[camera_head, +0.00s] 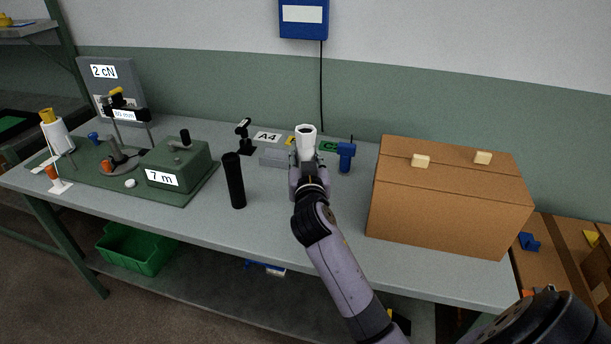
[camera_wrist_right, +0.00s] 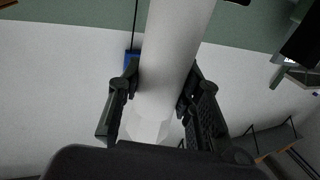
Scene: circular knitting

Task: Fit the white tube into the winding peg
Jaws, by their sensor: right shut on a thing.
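The white tube (camera_head: 306,143) is upright or nearly so in my right gripper (camera_head: 308,172), above the middle of the table near its back. In the right wrist view, the white tube (camera_wrist_right: 176,50) passes between the two black fingers of the right gripper (camera_wrist_right: 158,100), which are shut on it. A short black upright peg (camera_head: 185,137) stands on the green box marked 7 m; I cannot tell for sure that it is the winding peg. The gripper and tube are well to the right of it. My left gripper is not in view.
A black cylinder (camera_head: 234,182) stands between the green box (camera_head: 163,178) and my right arm. A large brown carton (camera_head: 450,205) fills the right of the table. A blue device (camera_head: 346,157) stands close right of the gripper. A white cone (camera_head: 57,138) is at far left.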

